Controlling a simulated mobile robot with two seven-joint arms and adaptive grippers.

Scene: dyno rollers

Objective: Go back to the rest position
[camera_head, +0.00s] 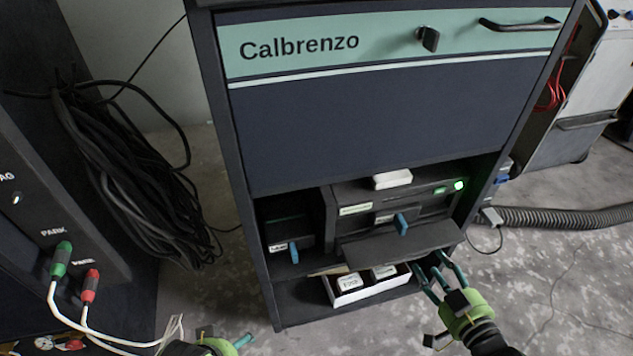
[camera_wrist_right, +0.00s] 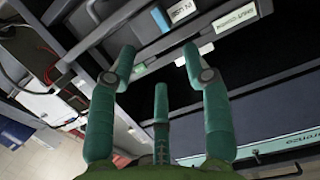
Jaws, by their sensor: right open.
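My right gripper (camera_head: 432,266) is at the lower right of the dark "Calbrenzo" cabinet (camera_head: 380,115), beside the right end of its open lower bay. Its teal fingers are spread, and nothing shows between them. In the right wrist view the same fingers (camera_wrist_right: 157,65) stand apart, with the bay and labelled parts behind them. I cannot tell whether they touch the cabinet. My left gripper (camera_head: 238,342) shows only in part at the bottom edge, with a green ring and one teal finger; its jaws are mostly cut off.
The bay holds a black unit with a green light (camera_head: 459,185), blue levers (camera_head: 402,224) and a white block (camera_head: 392,179). A white tray (camera_head: 345,298) with small boxes sits below. A panel with green and red plugs (camera_head: 88,287) stands left. A grey hose (camera_head: 560,217) lies right.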

